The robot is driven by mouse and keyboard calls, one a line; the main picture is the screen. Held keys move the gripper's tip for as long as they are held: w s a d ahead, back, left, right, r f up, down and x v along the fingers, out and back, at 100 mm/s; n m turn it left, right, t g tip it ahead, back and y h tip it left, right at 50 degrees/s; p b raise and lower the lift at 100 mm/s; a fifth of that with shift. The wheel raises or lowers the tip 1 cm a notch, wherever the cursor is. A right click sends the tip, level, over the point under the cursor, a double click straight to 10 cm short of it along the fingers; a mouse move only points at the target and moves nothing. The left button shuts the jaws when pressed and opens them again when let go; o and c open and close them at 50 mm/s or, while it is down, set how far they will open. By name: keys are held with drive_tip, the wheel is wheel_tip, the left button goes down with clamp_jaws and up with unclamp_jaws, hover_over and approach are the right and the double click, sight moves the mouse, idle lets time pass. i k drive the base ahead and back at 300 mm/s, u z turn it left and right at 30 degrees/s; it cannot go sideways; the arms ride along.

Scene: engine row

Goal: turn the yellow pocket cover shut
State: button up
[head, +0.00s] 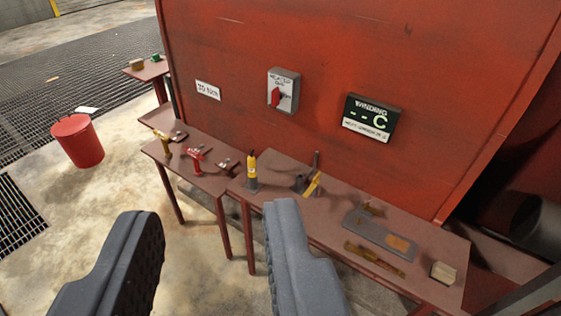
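A small flat yellow piece (313,185) sits at a slant on a dark grey fitting (301,182) on the red-brown bench. It may be the yellow pocket cover, but it is too small to be sure or to tell how far it is turned. My gripper (212,215) is open and empty, its two dark grey ribbed fingers wide apart in the foreground. The fingers are nearer the camera than the bench. The yellow piece lies beyond the right finger, up and to its right, and nothing touches it.
A yellow and dark upright tool (252,171) stands left of the fitting. A grey plate (380,232), a brass-coloured piece (374,259) and a pale block (443,272) lie to the right. A red panel (330,40) rises behind the bench. A red bucket (77,141) stands on the floor.

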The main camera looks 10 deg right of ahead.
sight(316, 181)
drive_tip(key=u, duration=0.2)
drive_tip(key=i, duration=1.4)
drive_tip(key=z, duration=0.45)
